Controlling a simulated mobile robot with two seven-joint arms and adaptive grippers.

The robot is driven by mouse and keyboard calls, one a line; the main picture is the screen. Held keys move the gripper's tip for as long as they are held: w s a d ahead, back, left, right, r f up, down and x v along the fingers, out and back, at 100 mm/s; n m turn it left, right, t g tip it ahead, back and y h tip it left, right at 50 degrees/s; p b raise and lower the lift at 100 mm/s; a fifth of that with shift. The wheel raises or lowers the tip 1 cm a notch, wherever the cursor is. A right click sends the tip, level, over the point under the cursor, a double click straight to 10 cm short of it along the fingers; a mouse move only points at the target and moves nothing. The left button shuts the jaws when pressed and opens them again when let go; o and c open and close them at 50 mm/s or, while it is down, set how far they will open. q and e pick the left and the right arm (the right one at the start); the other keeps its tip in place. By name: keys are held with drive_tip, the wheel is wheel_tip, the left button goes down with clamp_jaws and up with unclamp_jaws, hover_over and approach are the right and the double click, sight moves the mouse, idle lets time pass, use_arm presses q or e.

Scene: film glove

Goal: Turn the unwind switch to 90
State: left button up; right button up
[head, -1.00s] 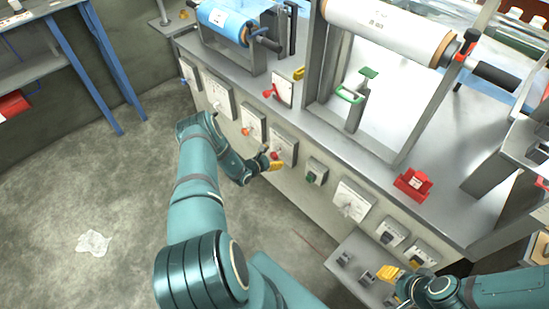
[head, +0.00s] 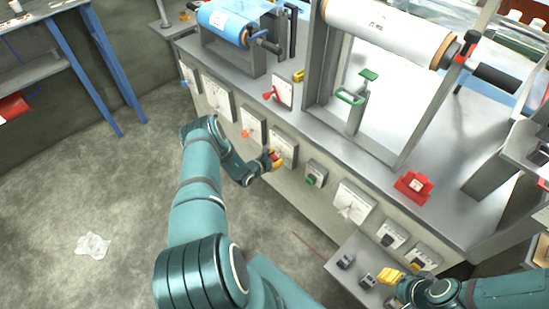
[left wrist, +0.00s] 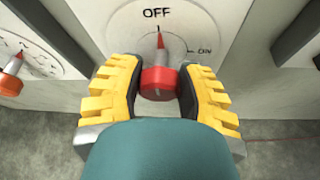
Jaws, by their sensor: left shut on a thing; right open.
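A red switch knob (left wrist: 158,84) with a red pointer stands on a round white dial (left wrist: 205,28) marked OFF at the top and ON at the right. The pointer points up at OFF. No name for the switch is readable. My left gripper (left wrist: 160,90) has its yellow fingers on both sides of the knob, shut on it. In the head view my left gripper (head: 273,160) is at a white switch plate (head: 286,146) on the machine's front and partly hides the knob. My right gripper (head: 391,277) is open and empty, low at the right.
Other front controls include an orange-knob dial (head: 253,125), a green button box (head: 316,175) and a large dial (head: 353,202). A red box (head: 413,186) stands on the machine top. A small control shelf (head: 343,280) juts out near my right gripper.

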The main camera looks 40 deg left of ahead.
use_arm(q)
drive_tip(key=m+y+p, duration=0.1)
drive_tip(key=m+p, duration=0.1)
drive_tip(key=shift+d+m+t+y, duration=0.1)
drive_tip(key=shift+m+t+y, duration=0.2)
drive_tip(key=shift+m+y, duration=0.1)
drive_tip(key=m+y, duration=0.1)
drive_tip(key=m, duration=0.1)
drive_tip(key=shift+m+t+p, duration=0.3)
drive_tip(key=shift+p, duration=0.05)
drive_tip(key=m+y, duration=0.1)
drive_tip(key=m+t+y, duration=0.1)
drive_tip(key=m, duration=0.1)
drive_tip(key=shift+f+m, duration=0.2)
drive_tip(key=shift+m, duration=0.1)
drive_tip(key=m+t+b, duration=0.2)
drive_tip(key=m, duration=0.3)
drive_tip(key=shift+y, duration=0.3)
drive_tip(key=o, duration=1.2)
drive_tip(key=shift+s, duration=0.1)
